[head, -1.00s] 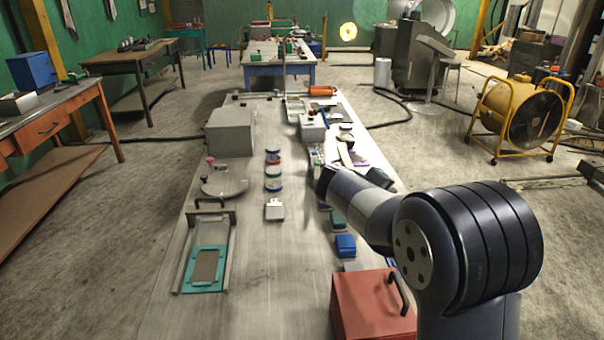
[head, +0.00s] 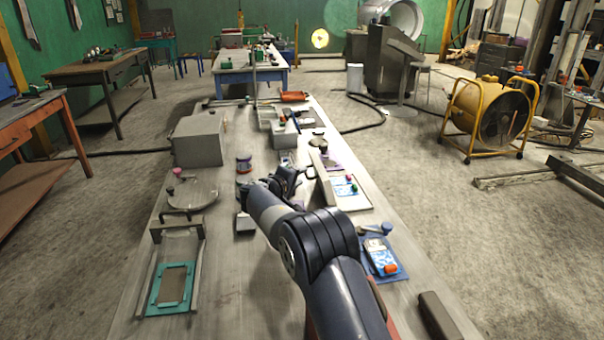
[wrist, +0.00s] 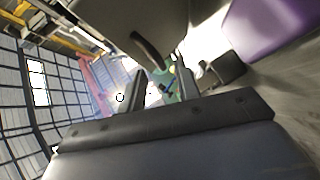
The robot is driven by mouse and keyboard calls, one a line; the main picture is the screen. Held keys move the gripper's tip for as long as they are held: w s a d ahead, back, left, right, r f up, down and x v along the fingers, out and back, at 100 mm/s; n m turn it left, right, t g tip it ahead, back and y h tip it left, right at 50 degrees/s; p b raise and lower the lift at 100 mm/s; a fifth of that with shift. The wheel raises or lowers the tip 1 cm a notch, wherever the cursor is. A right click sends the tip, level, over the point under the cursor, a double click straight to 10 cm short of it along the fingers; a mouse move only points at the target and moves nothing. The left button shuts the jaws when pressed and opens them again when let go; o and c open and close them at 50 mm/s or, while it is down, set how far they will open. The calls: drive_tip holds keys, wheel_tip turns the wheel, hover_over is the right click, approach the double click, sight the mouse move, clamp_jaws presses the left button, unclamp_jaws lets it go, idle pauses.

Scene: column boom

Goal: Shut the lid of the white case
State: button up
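The white case lies open on the long bench, right of my arm in the head view. Its pale lid (head: 322,179) stands steeply upright along the left side, and its shallow base (head: 352,201) holds small green, red and blue things. My gripper (head: 287,184) is left of the lid in the head view, low over the bench and apart from the lid there. In the wrist view its two dark fingers (wrist: 160,77) are spread with nothing clearly held between them. A grey surface with a dark handle (wrist: 148,50) shows beyond them; I cannot tell whether it is the lid.
A grey box (head: 199,141) and a round plate (head: 193,194) stand on the left of the bench. A blue tray (head: 398,272) and a dark block (head: 437,316) lie near the right edge. A teal frame (head: 154,289) lies front left, with bare bench right of it.

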drive_tip(key=shift+x, duration=1.3)
clamp_jaws()
